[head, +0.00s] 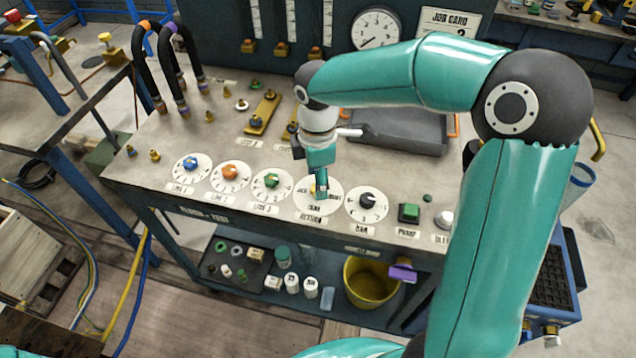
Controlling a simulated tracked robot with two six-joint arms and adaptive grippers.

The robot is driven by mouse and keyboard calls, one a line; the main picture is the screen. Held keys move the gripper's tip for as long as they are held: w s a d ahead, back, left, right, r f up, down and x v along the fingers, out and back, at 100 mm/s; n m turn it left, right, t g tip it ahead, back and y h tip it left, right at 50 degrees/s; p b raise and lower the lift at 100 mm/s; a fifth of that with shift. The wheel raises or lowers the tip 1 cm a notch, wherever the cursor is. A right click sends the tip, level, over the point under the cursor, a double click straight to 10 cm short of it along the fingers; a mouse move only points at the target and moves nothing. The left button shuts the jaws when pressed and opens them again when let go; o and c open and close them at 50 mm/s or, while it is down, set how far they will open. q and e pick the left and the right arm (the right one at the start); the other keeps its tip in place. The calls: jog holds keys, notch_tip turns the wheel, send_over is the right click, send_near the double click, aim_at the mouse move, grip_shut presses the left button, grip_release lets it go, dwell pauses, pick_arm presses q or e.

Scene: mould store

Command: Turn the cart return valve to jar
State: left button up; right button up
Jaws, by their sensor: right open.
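The cart return valve is a round white dial (331,205) in the bench-top row, labelled RETURN, with what reads as JAR at its left and TANK at its lower edge. Whether the fingers touch the knob cannot be seen. My left gripper is not in view.
Left of the valve are dials with a blue knob (191,163), an orange knob (230,172) and a green knob (272,181). Close right is the RAM dial with a black knob (367,201), then a green pump button (409,212). A grey tray (400,130) lies behind.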

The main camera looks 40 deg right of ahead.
jog(key=shift+f, duration=1)
grip_shut()
